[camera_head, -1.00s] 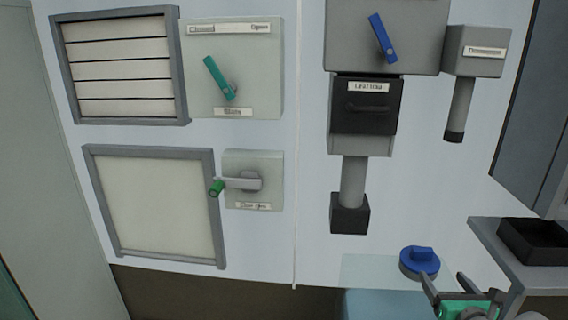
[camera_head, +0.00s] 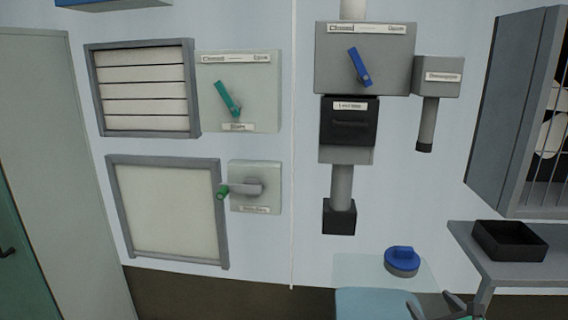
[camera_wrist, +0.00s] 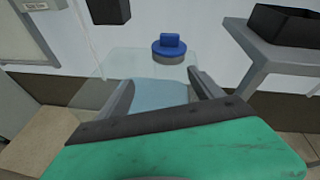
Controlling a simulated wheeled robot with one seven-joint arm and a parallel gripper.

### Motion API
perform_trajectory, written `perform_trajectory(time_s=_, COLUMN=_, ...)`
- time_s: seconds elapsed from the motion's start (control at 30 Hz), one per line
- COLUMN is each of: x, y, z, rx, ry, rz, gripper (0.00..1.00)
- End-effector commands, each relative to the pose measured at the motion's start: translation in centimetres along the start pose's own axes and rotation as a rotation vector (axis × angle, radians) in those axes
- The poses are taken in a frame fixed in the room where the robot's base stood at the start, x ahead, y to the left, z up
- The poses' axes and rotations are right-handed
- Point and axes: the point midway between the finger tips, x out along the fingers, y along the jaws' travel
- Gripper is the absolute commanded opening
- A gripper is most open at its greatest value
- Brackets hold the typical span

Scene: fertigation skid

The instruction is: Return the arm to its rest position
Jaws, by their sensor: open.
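My gripper (camera_wrist: 164,98) fills the lower part of the wrist view, with its two grey fingers spread apart and nothing between them. In the head view only a part of my gripper (camera_head: 440,303) shows at the bottom right edge. A round blue knob (camera_wrist: 169,47) lies beyond the fingers on a clear panel. The blue knob also shows in the head view (camera_head: 402,262), above and left of my gripper and apart from it. Most of my arm is hidden below the head view.
A grey shelf (camera_head: 480,262) with a black tray (camera_head: 510,241) stands at the right. The wall carries a blue lever (camera_head: 360,67), a teal lever (camera_head: 227,98), a green-tipped handle (camera_head: 243,189) and a black-fronted box (camera_head: 349,122). A light blue surface (camera_head: 375,303) lies below the knob.

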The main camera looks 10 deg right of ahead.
Motion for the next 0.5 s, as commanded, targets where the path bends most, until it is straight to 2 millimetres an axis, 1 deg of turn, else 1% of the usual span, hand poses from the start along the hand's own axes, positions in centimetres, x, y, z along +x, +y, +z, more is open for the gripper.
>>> perform_trajectory(time_s=0.03, x=0.1, y=0.9, z=1.0, rx=-0.062, ry=0.016, rz=0.030, gripper=0.76)
perform_trajectory(time_s=0.17, x=0.6, y=4.0, z=2.5, rx=-0.278, ry=0.068, rz=0.129, gripper=0.76)
perform_trajectory(time_s=0.27, x=0.6, y=6.9, z=4.0, rx=-0.496, ry=0.105, rz=0.229, gripper=0.76)
perform_trajectory(time_s=0.37, x=0.1, y=10.1, z=5.5, rx=-0.756, ry=0.135, rz=0.351, gripper=0.76)
perform_trajectory(time_s=0.47, x=-1.2, y=13.5, z=7.5, rx=-1.073, ry=0.144, rz=0.502, gripper=0.76)
perform_trajectory(time_s=0.5, x=-2.1, y=15.0, z=8.5, rx=-1.224, ry=0.140, rz=0.575, gripper=0.76)
